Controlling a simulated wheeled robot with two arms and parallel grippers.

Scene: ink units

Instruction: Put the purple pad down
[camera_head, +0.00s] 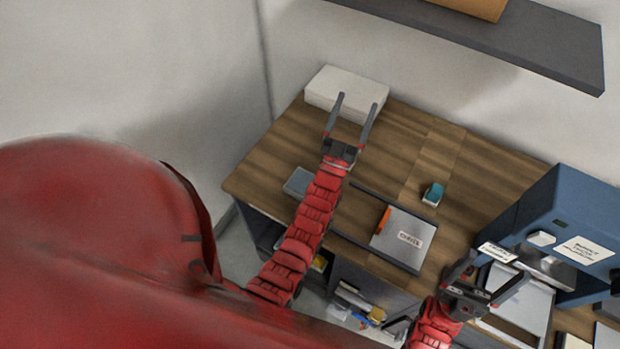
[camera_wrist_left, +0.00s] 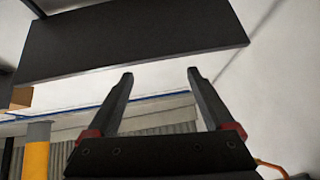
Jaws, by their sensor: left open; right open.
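I see no clearly purple pad in either view. A flat grey-blue pad or case (camera_head: 299,182) lies near the left front edge of the wooden desk (camera_head: 290,150), partly behind my left arm. My left gripper (camera_head: 357,100) is open and empty; its fingers overlap the white box in the head view. In the left wrist view the left gripper (camera_wrist_left: 160,73) has nothing between its fingers. My right gripper (camera_head: 499,264) is open and appears empty, in front of the blue unit at the right.
A white box (camera_head: 345,88) stands at the back left. A teal-topped stamp-like item (camera_head: 433,193) and a grey labelled tray (camera_head: 403,238) with an orange item (camera_head: 384,220) are mid-desk. The blue unit (camera_head: 570,215) stands right. A dark shelf (camera_head: 500,40) hangs above; it also fills the upper wrist view (camera_wrist_left: 130,40).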

